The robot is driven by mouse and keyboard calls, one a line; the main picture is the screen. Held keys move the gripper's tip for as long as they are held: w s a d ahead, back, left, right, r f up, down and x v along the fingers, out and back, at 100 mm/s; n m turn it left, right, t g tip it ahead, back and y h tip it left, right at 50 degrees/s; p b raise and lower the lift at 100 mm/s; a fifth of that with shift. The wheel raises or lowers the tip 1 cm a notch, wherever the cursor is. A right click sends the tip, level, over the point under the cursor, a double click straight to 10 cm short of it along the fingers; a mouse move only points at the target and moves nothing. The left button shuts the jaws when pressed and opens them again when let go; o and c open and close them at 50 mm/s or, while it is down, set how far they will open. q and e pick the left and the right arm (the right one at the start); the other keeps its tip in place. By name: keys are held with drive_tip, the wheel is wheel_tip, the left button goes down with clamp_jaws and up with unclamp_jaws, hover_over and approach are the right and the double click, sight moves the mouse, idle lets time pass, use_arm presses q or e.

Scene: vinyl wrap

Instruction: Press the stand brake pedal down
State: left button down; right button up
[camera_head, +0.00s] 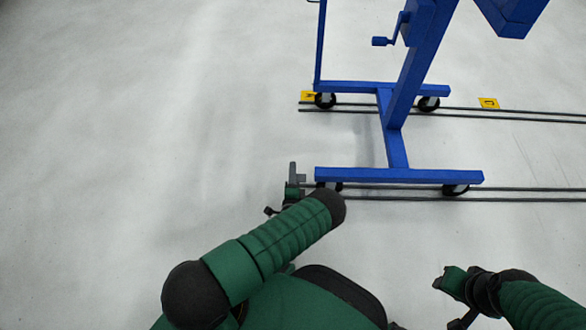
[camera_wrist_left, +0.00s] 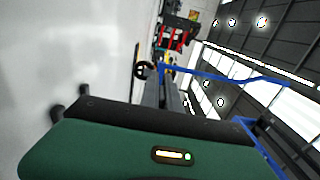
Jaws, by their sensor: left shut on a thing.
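The blue stand (camera_head: 396,148) stands on casters on the pale floor. Its near foot bar has a left caster (camera_head: 330,186), partly hidden behind my left arm, and a right caster (camera_head: 456,190). I cannot make out a brake pedal. My left gripper (camera_head: 296,176) is at the left end of the near foot bar, beside the left caster. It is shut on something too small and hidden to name. My right gripper (camera_head: 452,297) is low at the right, apart from the stand.
Dark rails (camera_head: 530,191) run along the floor by both foot bars. Yellow floor markers (camera_head: 488,103) lie by the far rail. A crank handle (camera_head: 392,36) sticks out from the stand's post. The floor to the left is clear.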

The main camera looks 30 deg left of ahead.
use_arm(q)
drive_tip(key=shift+s+f+n, duration=0.1)
drive_tip(key=shift+f+n, duration=0.35)
drive_tip(key=shift+n, duration=0.35)
drive_tip(key=shift+f+n, duration=0.45)
drive_tip(key=shift+n, duration=0.35)
drive_tip(key=c, duration=1.6)
unclamp_jaws()
drive_tip(key=shift+f, duration=0.1)
